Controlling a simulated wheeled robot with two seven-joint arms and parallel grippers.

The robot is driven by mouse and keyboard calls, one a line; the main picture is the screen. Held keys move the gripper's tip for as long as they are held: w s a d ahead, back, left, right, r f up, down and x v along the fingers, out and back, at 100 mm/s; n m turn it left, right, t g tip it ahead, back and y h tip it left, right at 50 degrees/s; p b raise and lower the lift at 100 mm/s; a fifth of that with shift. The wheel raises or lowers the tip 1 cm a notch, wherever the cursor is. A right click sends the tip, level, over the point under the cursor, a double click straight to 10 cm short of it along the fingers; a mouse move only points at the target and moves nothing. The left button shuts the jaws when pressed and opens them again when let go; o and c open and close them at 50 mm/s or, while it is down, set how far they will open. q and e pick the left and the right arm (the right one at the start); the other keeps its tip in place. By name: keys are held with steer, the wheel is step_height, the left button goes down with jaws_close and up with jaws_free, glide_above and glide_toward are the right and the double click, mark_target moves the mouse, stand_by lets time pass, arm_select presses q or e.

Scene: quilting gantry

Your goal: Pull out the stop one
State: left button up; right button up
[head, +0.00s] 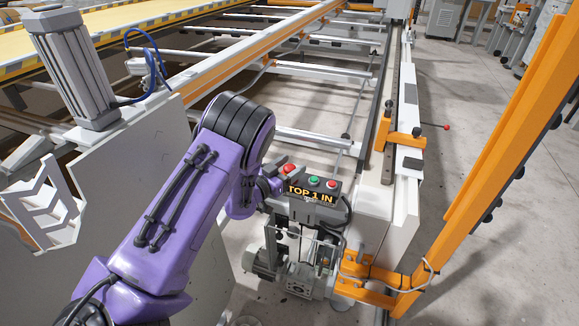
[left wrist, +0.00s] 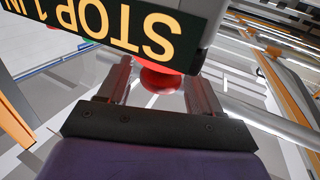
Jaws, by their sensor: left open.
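A dark control box (head: 312,212) stands at the machine's near end, with yellow lettering reading "TOP 1 IN", its left edge hidden. A red mushroom knob (head: 288,169) sits at its upper left, beside a green button (head: 314,181) and a smaller red button (head: 331,184). In the left wrist view the label (left wrist: 110,25) reads "STOP 1 IN" upside down, and the red knob (left wrist: 160,79) shows between the two fingers. My left gripper (head: 273,182) is open, its fingers on either side of the knob. I cannot tell if they touch it. My right gripper is not in view.
An orange post (head: 490,165) leans across the right side. A white panel (head: 140,170) and a grey motor housing (head: 75,65) stand at left. Rails and rollers (head: 325,70) run behind the box.

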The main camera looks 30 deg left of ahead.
arm_select(q)
steer(key=c, duration=1.1)
steer(key=shift+o, duration=0.2)
step_height(320, 180, up, 2)
steer(key=shift+r+p, duration=0.1)
steer(key=shift+p, duration=0.55)
steer(key=o, duration=1.1)
steer(key=shift+c, duration=0.2)
steer(key=s+a+b, duration=0.1)
steer(key=s+b, duration=0.1)
steer(key=s, duration=0.8)
steer(key=shift+s+a, duration=0.25)
steer(key=shift+a, duration=0.1)
